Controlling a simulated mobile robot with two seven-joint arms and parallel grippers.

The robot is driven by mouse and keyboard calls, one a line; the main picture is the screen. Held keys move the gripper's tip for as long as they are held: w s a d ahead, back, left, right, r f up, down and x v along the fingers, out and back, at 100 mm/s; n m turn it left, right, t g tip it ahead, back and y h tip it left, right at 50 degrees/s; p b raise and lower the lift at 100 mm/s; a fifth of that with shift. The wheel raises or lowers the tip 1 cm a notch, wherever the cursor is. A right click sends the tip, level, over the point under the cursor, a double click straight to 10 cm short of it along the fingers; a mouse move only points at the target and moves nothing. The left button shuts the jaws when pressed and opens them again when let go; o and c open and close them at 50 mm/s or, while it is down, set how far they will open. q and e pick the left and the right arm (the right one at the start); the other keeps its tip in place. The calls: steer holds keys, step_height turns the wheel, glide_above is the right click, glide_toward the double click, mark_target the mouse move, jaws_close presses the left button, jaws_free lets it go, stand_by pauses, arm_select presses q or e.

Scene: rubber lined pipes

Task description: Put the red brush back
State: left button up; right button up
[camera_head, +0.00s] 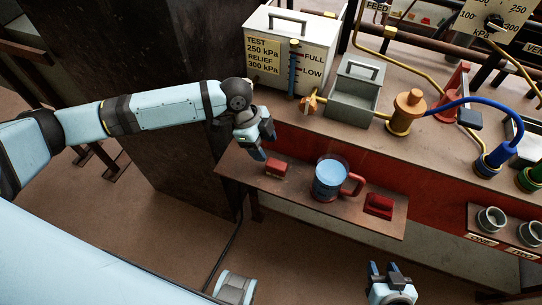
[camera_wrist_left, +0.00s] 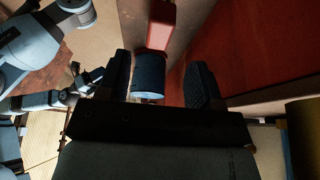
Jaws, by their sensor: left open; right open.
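A small red block (camera_head: 276,167), which I take to be the red brush, lies near the left end of the narrow shelf (camera_head: 240,168); no bristles show. My left gripper (camera_head: 262,147) is open beside and above it, not holding it. The red block (camera_wrist_left: 160,25) also shows in the left wrist view, beyond my open left gripper (camera_wrist_left: 160,82). A second red piece (camera_head: 379,205) with a darker red border sits near the shelf's right end; I cannot tell its exact form. My right gripper (camera_head: 384,269) is open and empty below the shelf.
A jug (camera_head: 329,180) of blue liquid with a red handle stands on the shelf between the red pieces. Behind are a white test box (camera_head: 290,45), a grey bin (camera_head: 353,95), an orange fitting (camera_head: 405,110) and a blue hose.

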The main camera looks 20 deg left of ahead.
arm_select(q)
steer(key=shift+v, duration=1.2)
